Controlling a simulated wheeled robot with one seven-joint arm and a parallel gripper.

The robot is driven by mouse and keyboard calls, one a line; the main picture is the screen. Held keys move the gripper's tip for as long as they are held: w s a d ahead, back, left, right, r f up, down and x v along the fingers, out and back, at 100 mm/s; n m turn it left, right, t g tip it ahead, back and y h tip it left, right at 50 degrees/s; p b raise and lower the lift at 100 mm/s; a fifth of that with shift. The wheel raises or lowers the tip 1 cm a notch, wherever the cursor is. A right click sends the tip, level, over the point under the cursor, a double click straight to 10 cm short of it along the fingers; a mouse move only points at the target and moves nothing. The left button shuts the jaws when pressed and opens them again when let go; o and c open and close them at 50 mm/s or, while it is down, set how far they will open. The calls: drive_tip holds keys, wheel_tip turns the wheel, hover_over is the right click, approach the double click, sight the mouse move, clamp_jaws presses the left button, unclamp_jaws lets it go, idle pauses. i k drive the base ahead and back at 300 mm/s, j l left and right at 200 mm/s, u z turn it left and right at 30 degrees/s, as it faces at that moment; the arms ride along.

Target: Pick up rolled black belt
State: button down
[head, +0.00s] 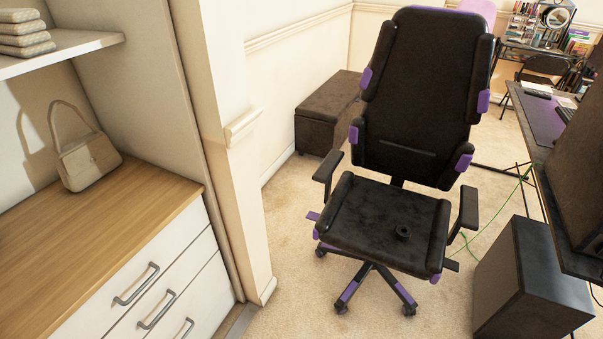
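A small dark coil that looks like the rolled black belt (403,232) lies on the seat of a black office chair (365,220). It sits right of the seat's middle, toward the front edge. It is dark on dark, so its outline is hard to make out. My gripper is not in view.
A wooden-topped white drawer unit (150,180) with a beige handbag (88,160) stands at the left, beside a wall edge. The chair has armrests on both sides. A dark box (530,285) and a desk (535,115) stand at the right. Carpet shows in front of the chair.

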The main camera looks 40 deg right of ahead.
sight(402, 232)
drive_tip(key=z, duration=0.45)
drive_tip(key=k+z, duration=0.15)
drive_tip(key=z, duration=0.75)
drive_tip(key=k+l, duration=0.05)
